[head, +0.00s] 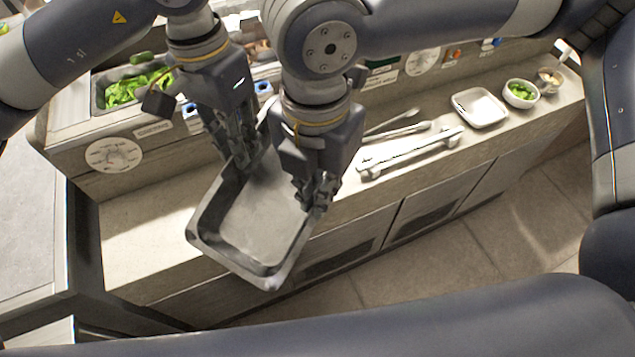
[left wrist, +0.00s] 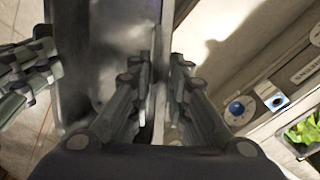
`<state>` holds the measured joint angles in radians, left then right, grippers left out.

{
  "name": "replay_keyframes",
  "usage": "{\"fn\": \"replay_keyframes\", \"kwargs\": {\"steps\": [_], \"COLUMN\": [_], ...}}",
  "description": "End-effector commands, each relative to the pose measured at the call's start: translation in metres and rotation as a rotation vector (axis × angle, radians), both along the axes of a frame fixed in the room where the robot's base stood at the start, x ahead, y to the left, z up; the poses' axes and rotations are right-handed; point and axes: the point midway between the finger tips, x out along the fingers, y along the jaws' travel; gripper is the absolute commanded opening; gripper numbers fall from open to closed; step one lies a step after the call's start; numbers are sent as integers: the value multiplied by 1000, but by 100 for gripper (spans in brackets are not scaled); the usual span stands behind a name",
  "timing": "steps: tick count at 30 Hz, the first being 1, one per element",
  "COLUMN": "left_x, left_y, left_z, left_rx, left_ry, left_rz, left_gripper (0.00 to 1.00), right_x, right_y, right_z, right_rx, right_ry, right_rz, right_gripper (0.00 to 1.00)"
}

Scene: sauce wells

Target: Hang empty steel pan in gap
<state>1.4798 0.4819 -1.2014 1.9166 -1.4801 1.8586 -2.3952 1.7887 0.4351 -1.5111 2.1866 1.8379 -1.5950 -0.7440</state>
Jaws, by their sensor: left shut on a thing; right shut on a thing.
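The empty steel pan (head: 262,219) hangs tilted in front of the counter in the head view, open side up. My left gripper (head: 241,165) is shut on its far left rim. My right gripper (head: 316,196) is shut on its right rim. In the left wrist view the pan (left wrist: 112,40) fills the upper middle, and my left gripper's fingers (left wrist: 160,85) lie on either side of its wall. My right gripper's fingers (left wrist: 25,75) show at the left of that view. The gap in the sauce well is hidden behind my arms in the head view.
A well of green leaves (head: 133,88) sits at the back left of the raised unit. Tongs (head: 410,152) lie on the counter, with a white tray (head: 480,107), a bowl of greens (head: 520,94) and another small bowl (head: 549,80) to the right. The counter's left part (head: 140,235) is bare.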

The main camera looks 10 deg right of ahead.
Motion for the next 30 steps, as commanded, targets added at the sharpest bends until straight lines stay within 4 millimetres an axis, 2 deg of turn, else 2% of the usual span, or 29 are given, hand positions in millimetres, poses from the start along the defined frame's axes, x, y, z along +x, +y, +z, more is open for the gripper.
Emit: {"fn": "replay_keyframes", "kwargs": {"steps": [3, 4, 6, 15, 19, 23, 30], "left_x": [-3, -3, -3, -2, -1, 0, 3], "left_y": [-4, -5, -5, -3, -3, -2, 1], "left_z": [2, 2, 2, 1, 10, 32, 84], "left_rx": [-14, -14, -14, -8, -8, -9, -12], "left_ry": [4, 5, 5, 4, 2, 0, 0], "left_rz": [-8, -8, -9, -6, -6, -5, -5], "left_gripper": [0, 23, 39, 40, 40, 40, 40], "right_x": [2, 3, 3, 2, 2, 2, 2], "right_y": [2, 3, 3, 2, 2, 2, 2], "right_z": [1, 1, 1, 1, 1, 1, 1], "right_rx": [8, 10, 10, 7, 7, 7, 7], "right_ry": [-6, -8, -8, -7, -7, -6, -6], "right_rz": [-4, -4, -5, -3, -3, -3, -3], "right_gripper": [0, 0, 0, 0, 0, 0, 0]}}
